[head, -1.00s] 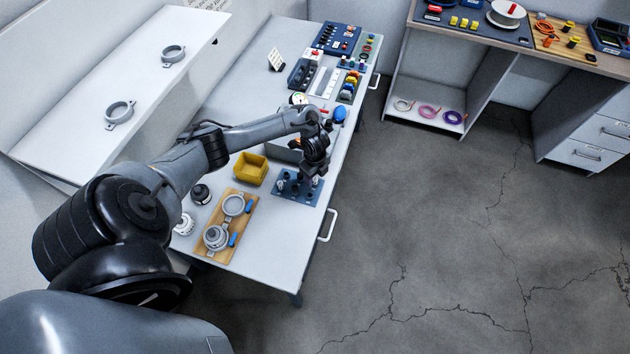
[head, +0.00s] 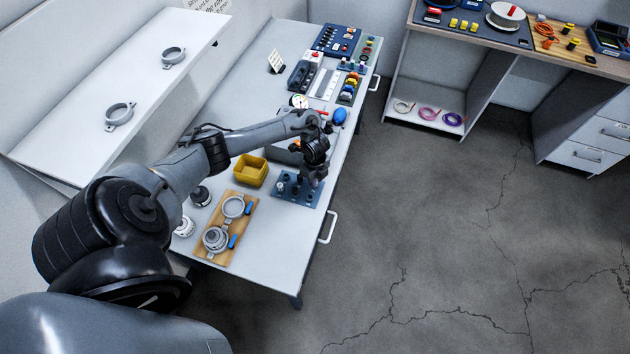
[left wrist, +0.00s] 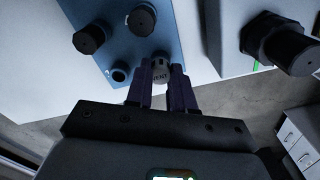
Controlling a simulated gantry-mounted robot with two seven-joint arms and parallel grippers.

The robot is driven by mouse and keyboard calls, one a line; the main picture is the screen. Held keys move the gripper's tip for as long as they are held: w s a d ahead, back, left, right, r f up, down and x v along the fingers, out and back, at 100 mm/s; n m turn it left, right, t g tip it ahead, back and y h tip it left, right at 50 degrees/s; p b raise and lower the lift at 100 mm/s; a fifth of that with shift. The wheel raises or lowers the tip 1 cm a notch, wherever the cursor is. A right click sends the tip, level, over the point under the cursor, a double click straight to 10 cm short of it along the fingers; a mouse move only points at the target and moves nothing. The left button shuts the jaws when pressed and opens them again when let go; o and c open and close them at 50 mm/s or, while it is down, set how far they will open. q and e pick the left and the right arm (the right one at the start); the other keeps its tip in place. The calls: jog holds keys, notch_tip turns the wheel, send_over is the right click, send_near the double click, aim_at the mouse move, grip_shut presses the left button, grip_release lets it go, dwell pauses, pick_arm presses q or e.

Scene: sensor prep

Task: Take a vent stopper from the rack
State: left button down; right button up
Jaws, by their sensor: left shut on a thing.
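The blue rack (head: 290,200) lies near the front edge of the workbench, and it also shows in the left wrist view (left wrist: 110,35). In the head view my left gripper (head: 311,183) is over the right side of the rack. Whether the held stopper's lower end is clear of the rack is hidden. Two dark-topped stoppers (left wrist: 89,39) (left wrist: 141,20) stand in the rack, and a dark round socket (left wrist: 119,72) is beside the held one.
A yellow bin (head: 250,171) stands left of the rack. A wooden board (head: 217,246) with grey ring clamps lies in front-left. A large black-capped fitting (left wrist: 285,45) is close to the right of the gripper in the wrist view. Bare bench (head: 275,245) lies in front of the rack.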

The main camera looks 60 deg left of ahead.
pick_arm(q)
jog(key=shift+r, duration=0.2)
jog(key=shift+r, duration=0.65)
notch_tip(320, 180, up, 3)
jog(key=shift+f+p, duration=0.2)
jog(key=shift+p, duration=0.2)
jog(key=w+d+r+p, duration=0.2)
jog(key=d+r+p, duration=0.2)
jog(key=d, duration=0.7)
jog(key=shift+w+d+r, duration=0.2)
jog(key=shift+w+r, duration=0.05)
jog(key=shift+r, duration=1.15)
